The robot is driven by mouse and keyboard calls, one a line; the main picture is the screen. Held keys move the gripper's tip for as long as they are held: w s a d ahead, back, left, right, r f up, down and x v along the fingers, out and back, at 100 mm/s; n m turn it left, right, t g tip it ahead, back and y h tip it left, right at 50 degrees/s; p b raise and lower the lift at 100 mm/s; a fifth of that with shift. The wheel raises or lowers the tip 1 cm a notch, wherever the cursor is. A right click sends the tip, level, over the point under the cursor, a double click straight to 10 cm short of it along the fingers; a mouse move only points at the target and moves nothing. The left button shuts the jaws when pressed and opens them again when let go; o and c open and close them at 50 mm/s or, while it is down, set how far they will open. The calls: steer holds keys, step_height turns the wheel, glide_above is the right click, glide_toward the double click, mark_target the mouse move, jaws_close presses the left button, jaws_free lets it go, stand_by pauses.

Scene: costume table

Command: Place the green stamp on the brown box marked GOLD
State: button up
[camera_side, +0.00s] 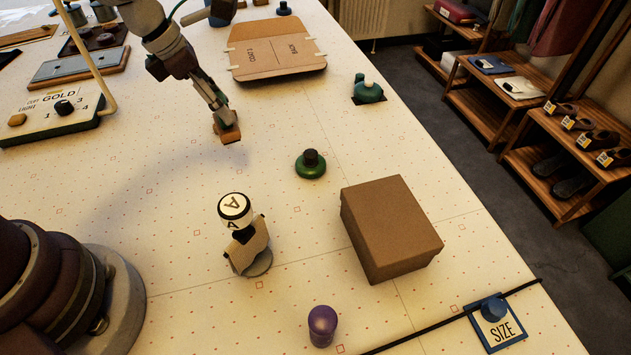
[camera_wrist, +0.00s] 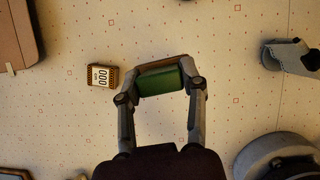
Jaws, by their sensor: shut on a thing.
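My gripper (camera_side: 222,118) hangs over the pale table in the upper middle of the side view, pointing down. In the wrist view my gripper (camera_wrist: 160,72) is shut on a green block (camera_wrist: 160,82) with a brown edge, seemingly the green stamp. The held block's orange-brown part (camera_side: 229,134) shows below the fingers in the side view. It appears clear of the table, though the gap is hard to judge. A closed brown box (camera_side: 390,230) stands at right, apart from my gripper; no GOLD marking shows on its visible faces. The word GOLD is on a pale panel (camera_side: 60,108) at upper left.
A green round item with a black knob (camera_side: 311,165) stands between my gripper and the box. A white-topped figure (camera_side: 240,235), purple peg (camera_side: 322,325), teal item (camera_side: 368,91) and flat cardboard (camera_side: 277,52) lie around. A small counter (camera_wrist: 101,77) shows in the wrist view.

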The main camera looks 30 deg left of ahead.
steer(key=shift+w+d+r+m, duration=0.15)
steer(key=shift+d+r, duration=0.15)
steer(key=shift+r, duration=0.3)
steer(key=shift+w+d+r+m, duration=0.15)
steer(key=shift+d+r, duration=0.1)
steer(key=shift+r, duration=0.35)
steer(key=w+d+r+m+g+h, duration=0.1)
steer(key=d+r+m, duration=0.25)
steer(key=d, duration=0.65)
steer(key=r+m+g, duration=0.1)
steer(key=m+g, duration=0.2)
steer(key=m, duration=0.4)
glide_above(385, 229)
steer(key=a, duration=0.2)
steer(key=shift+n+h, duration=0.25)
steer(key=shift+h, duration=0.15)
step_height(385, 229, down, 8)
steer(key=shift+a+r, duration=0.1)
steer(key=shift+a, duration=0.05)
steer(key=shift+f, duration=0.25)
steer(key=o, duration=1.2)
